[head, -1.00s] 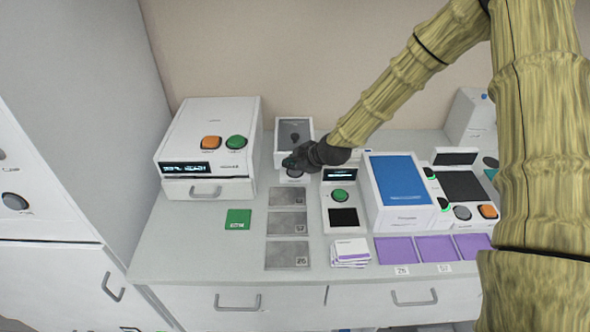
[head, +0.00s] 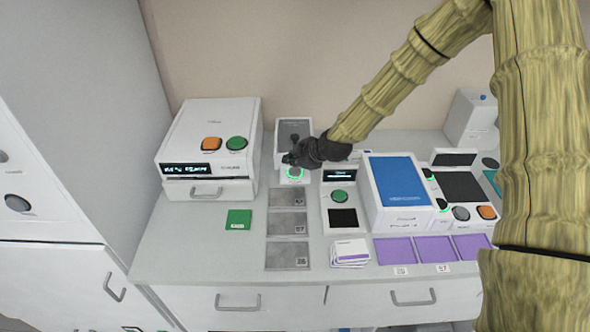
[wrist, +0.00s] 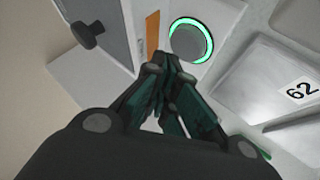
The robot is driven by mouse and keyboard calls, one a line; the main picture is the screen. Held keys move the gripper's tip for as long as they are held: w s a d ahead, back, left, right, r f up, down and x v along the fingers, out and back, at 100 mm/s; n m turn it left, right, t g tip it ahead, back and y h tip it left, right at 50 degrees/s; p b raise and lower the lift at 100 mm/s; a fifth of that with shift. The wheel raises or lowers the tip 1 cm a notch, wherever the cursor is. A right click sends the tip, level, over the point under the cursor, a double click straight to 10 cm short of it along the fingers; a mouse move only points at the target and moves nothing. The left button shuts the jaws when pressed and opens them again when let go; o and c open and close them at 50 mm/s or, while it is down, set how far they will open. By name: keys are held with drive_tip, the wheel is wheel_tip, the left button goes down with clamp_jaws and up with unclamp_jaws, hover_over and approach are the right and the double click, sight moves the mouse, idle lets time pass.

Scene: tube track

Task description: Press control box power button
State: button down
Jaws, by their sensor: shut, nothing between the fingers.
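The control box (head: 279,158) appears to be the small white box at the back centre, with a dark grey top panel and a black knob. Its round grey button (head: 295,172) on the front has a lit green ring. In the wrist view the button (wrist: 188,41) with its glowing ring lies just beyond the fingertips. My gripper (head: 290,159) is shut and empty. It hovers just above and behind the button and looks apart from it. In the wrist view my closed fingertips (wrist: 168,64) point toward the button's lower left edge.
A white machine (head: 207,120) with orange and green buttons stands left. A small device (head: 338,177) with a green button and a blue-topped box (head: 397,180) stand right. Grey plates (head: 287,223) lie in front. The counter's front left (head: 190,255) is clear.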

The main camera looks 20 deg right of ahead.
sight(293, 172)
drive_tip(key=shift+r, duration=0.1)
wheel_tip(293, 172, up, 6)
drive_tip(key=p, duration=0.3)
idle(0.4)
idle(0.3)
